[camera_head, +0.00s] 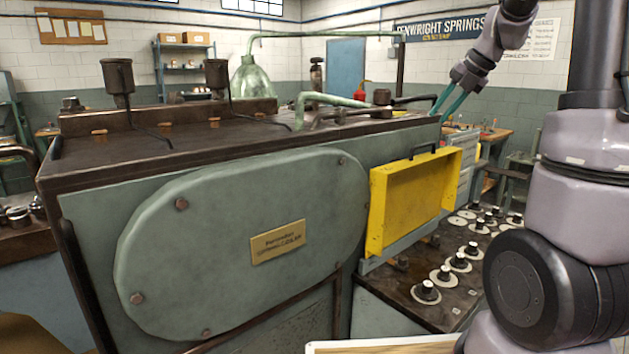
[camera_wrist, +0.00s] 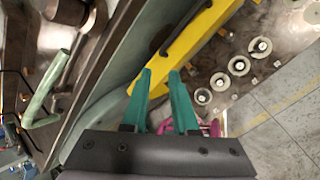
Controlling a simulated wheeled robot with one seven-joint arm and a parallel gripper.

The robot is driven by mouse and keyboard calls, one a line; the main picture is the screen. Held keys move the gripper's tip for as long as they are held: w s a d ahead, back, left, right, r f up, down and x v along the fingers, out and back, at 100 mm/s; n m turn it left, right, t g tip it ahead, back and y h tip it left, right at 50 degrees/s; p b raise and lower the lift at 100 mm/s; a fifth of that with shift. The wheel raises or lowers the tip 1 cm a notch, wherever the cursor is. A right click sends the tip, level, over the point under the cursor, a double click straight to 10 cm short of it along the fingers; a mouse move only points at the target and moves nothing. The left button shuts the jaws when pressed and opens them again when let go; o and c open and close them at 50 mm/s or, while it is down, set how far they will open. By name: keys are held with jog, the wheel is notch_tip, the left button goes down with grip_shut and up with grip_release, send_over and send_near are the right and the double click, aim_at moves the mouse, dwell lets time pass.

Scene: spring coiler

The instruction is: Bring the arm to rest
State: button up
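My gripper (camera_head: 441,114) hangs in the air with its teal fingers pointing down, over the right end of the coiler machine in the head view. In the wrist view my gripper (camera_wrist: 160,74) has its two fingers apart with nothing between them. Below and beyond the fingertips is a yellow guard (camera_wrist: 190,40). In the head view the yellow guard (camera_head: 412,200), with a dark handle on top, stands upright on the machine's front right. The gripper appears clear of it. My arm rises from the gripper out of the top of the head view.
The green coiler machine (camera_head: 90,220) fills the left and middle, with dark cups and pipes on top. Several dials (camera_head: 457,263) sit on a dark panel below the guard. A pale board edge (camera_head: 380,346) shows at the bottom. A workbench (camera_head: 490,135) stands behind.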

jog(key=s+a+n+t+h, duration=0.1)
jog(key=s+a+n, duration=0.4)
jog(key=s+n, duration=0.7)
jog(key=s+a+n+t+h, duration=0.1)
jog(key=s+a+n, duration=0.5)
jog(key=s+n, duration=0.7)
jog(key=n, duration=1)
jog(key=shift+r+n, duration=0.2)
jog(key=shift+n, duration=0.2)
